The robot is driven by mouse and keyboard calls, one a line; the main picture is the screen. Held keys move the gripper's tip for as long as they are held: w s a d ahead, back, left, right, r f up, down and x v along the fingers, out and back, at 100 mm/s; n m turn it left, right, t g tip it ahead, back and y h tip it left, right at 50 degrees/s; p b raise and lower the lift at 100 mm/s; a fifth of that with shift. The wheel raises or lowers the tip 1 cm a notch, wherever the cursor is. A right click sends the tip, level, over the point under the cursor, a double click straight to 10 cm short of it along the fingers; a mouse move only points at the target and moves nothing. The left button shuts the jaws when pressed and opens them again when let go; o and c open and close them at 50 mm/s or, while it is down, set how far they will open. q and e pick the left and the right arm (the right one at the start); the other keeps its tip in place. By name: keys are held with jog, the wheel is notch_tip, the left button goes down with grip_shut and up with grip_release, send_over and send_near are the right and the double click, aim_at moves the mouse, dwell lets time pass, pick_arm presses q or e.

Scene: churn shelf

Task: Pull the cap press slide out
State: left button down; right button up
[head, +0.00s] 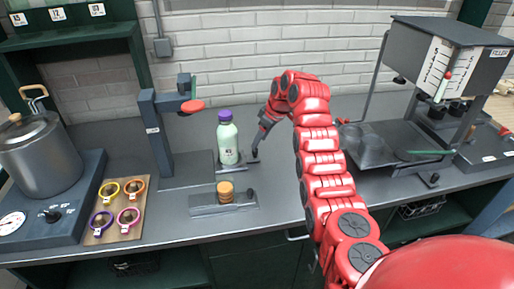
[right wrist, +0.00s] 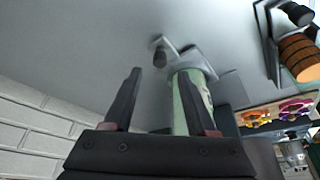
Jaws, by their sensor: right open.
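The cap press is a dark post (head: 160,140) with a top arm and a red disc, standing left of centre in the head view. Its slide (head: 238,166) is a flat plate at the post's right, with a dark knob (head: 255,153) at its right end. A pale green bottle (head: 227,142) with a purple cap stands upright on the slide. My right gripper (head: 261,140) is right beside the knob, apart from the bottle. In the right wrist view the gripper (right wrist: 160,98) is open and empty, with the knob (right wrist: 159,55) beyond the fingertips. My left gripper is out of view.
In front, a second plate with a knob (head: 250,192) holds a wooden cylinder (head: 226,191). A tray (head: 92,235) of coloured rings and a pot (head: 40,155) on a burner stand left. A filler machine (head: 450,65) stands right. A brick wall is close behind.

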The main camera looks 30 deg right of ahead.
jog(key=b+v, duration=0.1)
jog(key=v, duration=1.1)
jog(key=shift+r, duration=0.15)
jog(key=shift+r, duration=0.15)
